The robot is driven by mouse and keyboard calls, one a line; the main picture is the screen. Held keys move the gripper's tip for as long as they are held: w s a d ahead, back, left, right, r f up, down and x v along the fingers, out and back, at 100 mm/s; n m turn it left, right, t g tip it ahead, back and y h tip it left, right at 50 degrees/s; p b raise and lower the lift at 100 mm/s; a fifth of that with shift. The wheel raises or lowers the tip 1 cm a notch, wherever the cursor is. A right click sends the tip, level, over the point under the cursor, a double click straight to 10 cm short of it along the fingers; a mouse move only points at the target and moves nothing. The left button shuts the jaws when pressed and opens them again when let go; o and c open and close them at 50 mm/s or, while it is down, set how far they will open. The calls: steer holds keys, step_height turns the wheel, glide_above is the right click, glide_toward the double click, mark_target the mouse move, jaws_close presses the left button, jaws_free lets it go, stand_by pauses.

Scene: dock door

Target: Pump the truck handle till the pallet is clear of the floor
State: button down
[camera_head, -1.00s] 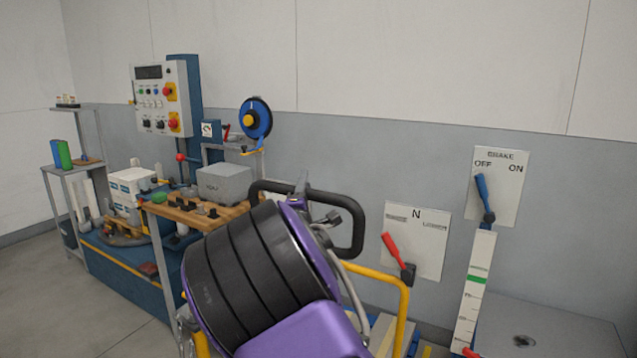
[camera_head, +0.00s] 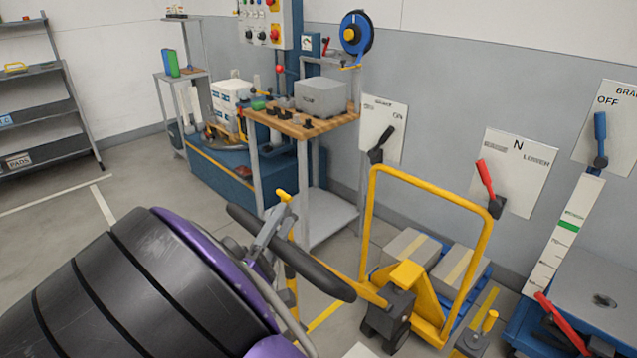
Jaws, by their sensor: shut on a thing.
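The yellow pallet truck (camera_head: 418,290) stands right of centre on the floor. Its black pump handle (camera_head: 318,274) slants across the lower middle, joined by a yellow shaft to the dark pump block (camera_head: 392,309). My gripper (camera_head: 266,238) is shut on the left part of this handle; my dark purple-edged arm hides some of the floor in front. The blue pallet (camera_head: 484,289), carrying grey boxes (camera_head: 410,248) with yellow stripes, sits behind the truck frame. Whether its underside touches the floor is hidden. A white scale post (camera_head: 562,236) with a green band stands at the right.
A wooden-topped bench (camera_head: 300,124) with a grey box stands behind, against the wall. Wall plates carry a black lever (camera_head: 382,145), a red lever (camera_head: 486,180) and a blue lever (camera_head: 600,135). A red lever (camera_head: 560,322) lies low right. Floor at left is open.

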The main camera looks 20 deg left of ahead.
steer(key=s+a+f, duration=0.3)
steer(key=s, duration=0.4)
steer(key=shift+a+f+b, duration=0.3)
steer(key=shift+a, duration=0.1)
steer(key=c, duration=0.8)
jaws_free()
steer(key=shift+o, duration=1.1)
steer(key=shift+s+r, duration=0.15)
steer(key=shift+s, duration=0.15)
steer(key=shift+w+d+f, duration=0.2)
steer(key=shift+f, duration=0.05)
steer(key=shift+s, duration=0.1)
steer(key=v, duration=1.7)
steer(key=shift+f+p, duration=0.3)
steer(key=shift+d, duration=0.1)
